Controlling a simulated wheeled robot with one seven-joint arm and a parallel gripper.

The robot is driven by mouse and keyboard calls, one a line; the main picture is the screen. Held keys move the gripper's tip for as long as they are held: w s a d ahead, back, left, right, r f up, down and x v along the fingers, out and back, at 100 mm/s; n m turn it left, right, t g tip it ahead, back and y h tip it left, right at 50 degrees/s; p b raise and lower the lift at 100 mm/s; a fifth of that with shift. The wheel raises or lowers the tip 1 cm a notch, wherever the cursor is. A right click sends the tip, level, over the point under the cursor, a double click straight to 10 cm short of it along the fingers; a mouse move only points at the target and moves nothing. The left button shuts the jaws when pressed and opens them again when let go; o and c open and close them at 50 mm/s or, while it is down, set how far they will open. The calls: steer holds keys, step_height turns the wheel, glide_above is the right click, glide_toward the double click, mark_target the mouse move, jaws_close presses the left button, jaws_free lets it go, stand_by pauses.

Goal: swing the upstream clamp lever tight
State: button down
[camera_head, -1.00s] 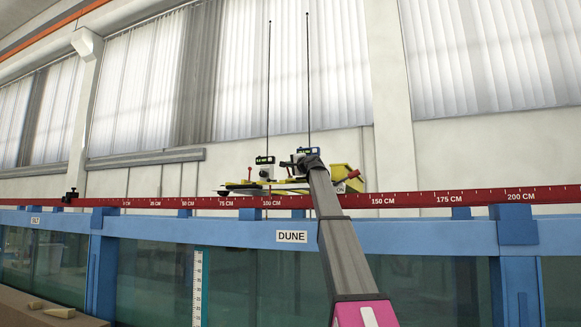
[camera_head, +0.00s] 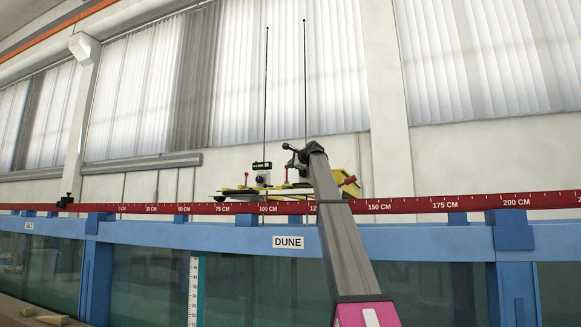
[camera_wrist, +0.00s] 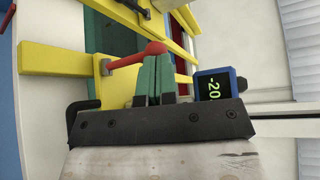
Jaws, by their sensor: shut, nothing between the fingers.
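A yellow carriage (camera_head: 232,192) rides on the red rail, with small red-knobbed levers on it. One red lever (camera_head: 246,178) stands at its left, and another red lever (camera_head: 286,173) stands just below my gripper (camera_head: 289,163). In the wrist view a red clamp lever (camera_wrist: 136,56) lies across the yellow frame (camera_wrist: 60,61), its round knob right at the tips of my gripper (camera_wrist: 157,62). The green fingers are together with nothing between them. I cannot tell whether they touch the knob. Which lever is upstream is not marked in view.
A second gauge (camera_head: 262,167) and two tall thin rods rise from the carriage. The red scale rail (camera_head: 440,205) runs above the blue flume frame (camera_head: 390,237) and its glass.

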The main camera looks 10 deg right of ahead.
steer(key=shift+w+d, duration=0.15)
steer(key=shift+w, duration=0.15)
stand_by(0.5)
steer(key=v, duration=1.4)
steer(key=shift+r, duration=0.25)
